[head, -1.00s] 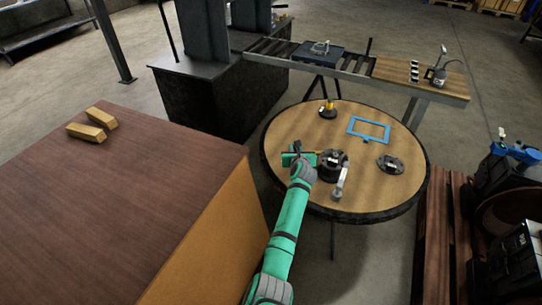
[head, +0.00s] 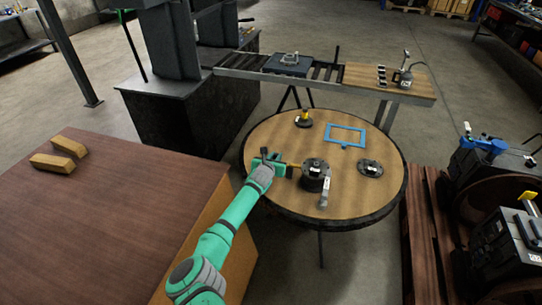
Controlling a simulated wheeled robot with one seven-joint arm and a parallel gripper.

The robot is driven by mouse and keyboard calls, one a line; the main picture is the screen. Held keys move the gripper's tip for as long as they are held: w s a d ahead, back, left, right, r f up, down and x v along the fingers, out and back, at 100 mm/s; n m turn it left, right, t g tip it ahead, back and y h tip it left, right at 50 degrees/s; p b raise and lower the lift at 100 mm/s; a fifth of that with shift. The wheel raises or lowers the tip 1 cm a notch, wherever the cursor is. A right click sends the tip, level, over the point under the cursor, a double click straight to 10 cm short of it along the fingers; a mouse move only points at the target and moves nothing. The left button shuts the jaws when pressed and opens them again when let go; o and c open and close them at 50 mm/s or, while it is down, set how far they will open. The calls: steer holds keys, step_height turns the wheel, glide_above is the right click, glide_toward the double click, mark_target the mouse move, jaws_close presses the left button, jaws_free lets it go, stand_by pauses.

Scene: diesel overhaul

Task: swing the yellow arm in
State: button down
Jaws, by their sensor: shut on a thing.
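The yellow arm (head: 293,165) is a short thin bar that sticks out to the left from a black round housing (head: 315,177) on the round table. My gripper (head: 274,162) is at the arm's outer end, left of the housing, and is shut on it. The jaws and my wrist hide that end, so the exact grip does not show. A grey lever-like part (head: 324,194) with a white end hangs at the housing's front right.
The round wooden table (head: 365,199) also carries a black disc part (head: 370,168), a blue frame (head: 346,134) and a black base with a yellow top (head: 303,119). A brown bench (head: 110,220) stands at left, and a roller conveyor (head: 240,63) behind.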

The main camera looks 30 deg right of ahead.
steer(key=shift+w+g, duration=0.15)
steer(key=shift+g, duration=0.15)
steer(key=shift+m, duration=0.3)
steer(key=c, duration=1.7)
jaws_free()
steer(key=shift+w, duration=0.1)
steer(key=shift+d, duration=0.1)
steer(key=shift+s+r, duration=0.1)
steer(key=shift+s, duration=0.25)
steer(key=v, duration=1)
steer(key=shift+a, duration=0.4)
steer(key=shift+h, duration=0.3)
